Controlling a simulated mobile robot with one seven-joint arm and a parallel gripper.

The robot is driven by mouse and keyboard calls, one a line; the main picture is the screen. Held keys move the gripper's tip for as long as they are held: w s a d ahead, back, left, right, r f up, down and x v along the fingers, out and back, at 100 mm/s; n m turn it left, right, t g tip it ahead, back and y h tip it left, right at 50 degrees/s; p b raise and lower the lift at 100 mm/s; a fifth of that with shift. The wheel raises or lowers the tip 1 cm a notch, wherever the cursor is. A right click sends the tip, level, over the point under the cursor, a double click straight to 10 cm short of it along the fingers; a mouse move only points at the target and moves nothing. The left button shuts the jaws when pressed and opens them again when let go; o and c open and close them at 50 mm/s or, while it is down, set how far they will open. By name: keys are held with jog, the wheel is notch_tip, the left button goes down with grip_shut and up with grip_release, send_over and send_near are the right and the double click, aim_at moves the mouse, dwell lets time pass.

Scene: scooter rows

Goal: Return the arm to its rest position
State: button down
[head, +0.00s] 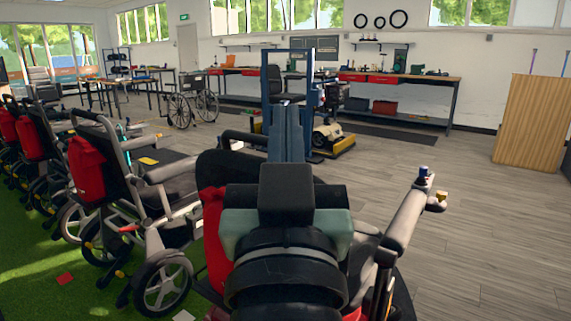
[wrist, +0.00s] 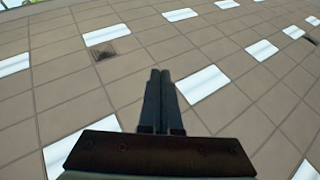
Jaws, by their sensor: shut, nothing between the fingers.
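My gripper (wrist: 160,73) shows in the wrist view with its two dark fingers side by side and touching, nothing between them. It points up at a tiled ceiling (wrist: 60,60) with bright light panels. In the head view part of my arm stands in the lower middle, large and dark, in front of a mobility scooter.
Wheelchair-like scooters with red bags (head: 86,168) line the left on green turf (head: 40,270). One armrest (head: 402,222) is close at right. A blue lift frame (head: 267,85), workbench (head: 445,95) and wooden cabinet (head: 530,122) stand behind. Wood floor (head: 480,230) at right is clear.

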jog(key=s+r+t, duration=0.5)
jog(key=s+r, duration=0.4)
jog(key=r, duration=0.2)
notch_tip(320, 180, up, 35)
jog(key=w+p, duration=0.1)
jog(key=p, duration=3.6)
jog(key=shift+w+r+g, duration=0.15)
jog(key=shift+w+g, duration=0.05)
jog(key=shift+g, duration=0.2)
